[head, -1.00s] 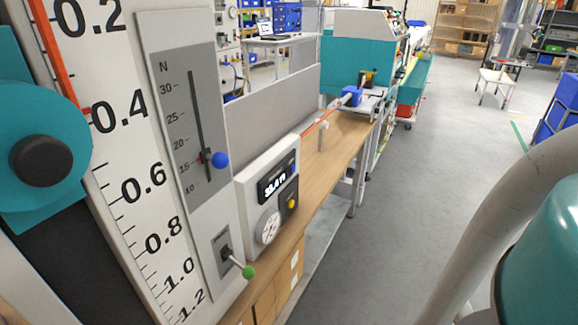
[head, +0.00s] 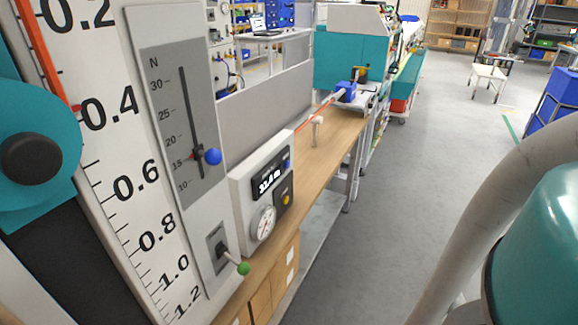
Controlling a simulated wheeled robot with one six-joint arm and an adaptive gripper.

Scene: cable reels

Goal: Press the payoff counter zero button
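The payoff counter (head: 262,198) is a light grey box on the wooden bench. Its front has a dark display (head: 270,183) with lit white digits that seem to read about 31.4 m, a round white dial (head: 263,223) below, and a yellow-orange button (head: 286,199) on a dark plate at the right. A small blue part (head: 286,163) shows by the upper right of the display. The button is unobstructed in this view. My gripper is not in view; only part of my arm shows at the right.
A grey panel with a blue-knobbed slider (head: 212,157) and a green-tipped lever (head: 242,268) stands left of the counter. The wooden bench (head: 335,140) runs back to a teal machine (head: 340,62). A large scale board fills the left. Grey floor (head: 430,150) is open right of the bench.

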